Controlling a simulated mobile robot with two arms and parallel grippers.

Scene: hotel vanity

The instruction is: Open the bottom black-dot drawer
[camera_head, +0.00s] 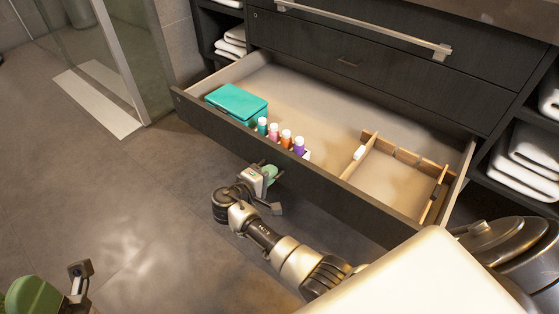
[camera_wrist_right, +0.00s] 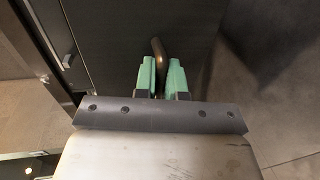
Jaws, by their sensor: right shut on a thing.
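The bottom drawer (camera_head: 212,122) of the dark vanity is pulled far out, and its inside shows. A small round mark shows near the left end of its dark front. My right gripper (camera_head: 268,174) is at the outer side of this front, left of its middle. In the right wrist view, the green fingers (camera_wrist_right: 161,78) are shut on a dark curved handle (camera_wrist_right: 157,48). The handle is hidden behind the gripper in the head view. My left gripper (camera_head: 60,288) is at the lower left corner, away from the drawer, partly cut off, with its opening unclear.
The drawer holds a teal box (camera_head: 237,101), several small colored bottles (camera_head: 286,139) and a wooden divider (camera_head: 349,172). A closed drawer (camera_head: 400,88) is above. White towels (camera_head: 522,172) fill side shelves. A glass shower panel (camera_head: 120,50) stands left. The floor at left is clear.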

